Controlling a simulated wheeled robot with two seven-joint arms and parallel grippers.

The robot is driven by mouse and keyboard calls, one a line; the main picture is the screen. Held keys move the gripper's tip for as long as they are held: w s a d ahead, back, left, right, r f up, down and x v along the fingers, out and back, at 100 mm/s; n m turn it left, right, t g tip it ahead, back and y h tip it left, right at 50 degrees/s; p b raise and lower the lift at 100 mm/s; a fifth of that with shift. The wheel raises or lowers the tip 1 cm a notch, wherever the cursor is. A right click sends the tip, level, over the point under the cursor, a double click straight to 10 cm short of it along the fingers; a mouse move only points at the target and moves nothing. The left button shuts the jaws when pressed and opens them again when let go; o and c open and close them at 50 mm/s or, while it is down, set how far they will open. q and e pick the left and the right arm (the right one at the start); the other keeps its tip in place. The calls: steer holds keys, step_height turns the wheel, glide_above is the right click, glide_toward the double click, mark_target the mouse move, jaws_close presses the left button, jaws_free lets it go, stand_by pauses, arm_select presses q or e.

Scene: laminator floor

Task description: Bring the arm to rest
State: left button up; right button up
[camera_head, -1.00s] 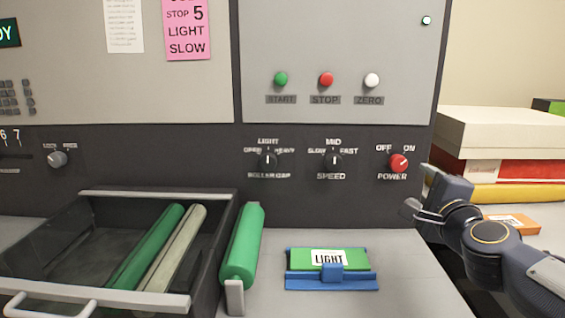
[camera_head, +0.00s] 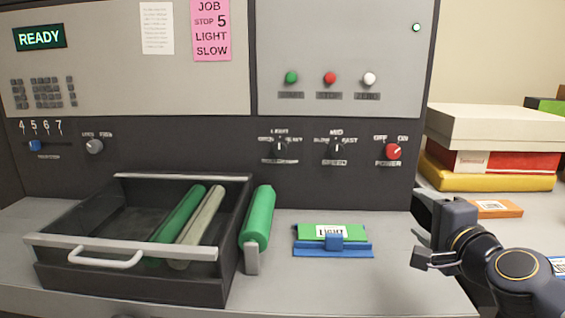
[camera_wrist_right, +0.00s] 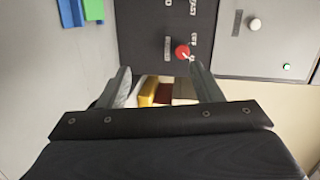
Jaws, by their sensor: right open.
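My right gripper (camera_head: 424,232) is at the right of the head view, in front of the machine's lower right edge. Its two fingers are apart and nothing is between them. In the right wrist view the open fingers (camera_wrist_right: 165,88) point toward the machine's dark panel, with the red power knob (camera_wrist_right: 182,52) beyond them. The red power knob (camera_head: 393,152) also shows in the head view, pointing toward ON. My left gripper is not in view.
An open drawer (camera_head: 60,262) holds a green and a pale roller. Another green roller (camera_head: 258,217) stands beside it. A green LIGHT card sits on a blue holder (camera_head: 333,249). Stacked boxes (camera_head: 490,128) and an orange box (camera_head: 495,208) are at the right.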

steer(key=s+a+f+n+g+y, duration=0.1)
steer(key=s+a+f+n+g, duration=0.1)
steer(key=s+f+n+g, duration=0.75)
steer(key=s+a+f+n+g+y, duration=0.1)
steer(key=s+a+f+n+g, duration=0.3)
steer(key=s+f, duration=1.05)
step_height(320, 180, up, 18)
steer(key=d+t+p, duration=0.1)
steer(key=t+p, duration=0.1)
steer(key=p, duration=1.5)
steer(key=shift+s+f+n, duration=0.2)
steer(key=shift+s+n, duration=0.2)
steer(key=shift+n, duration=0.05)
steer(key=shift+t, duration=0.25)
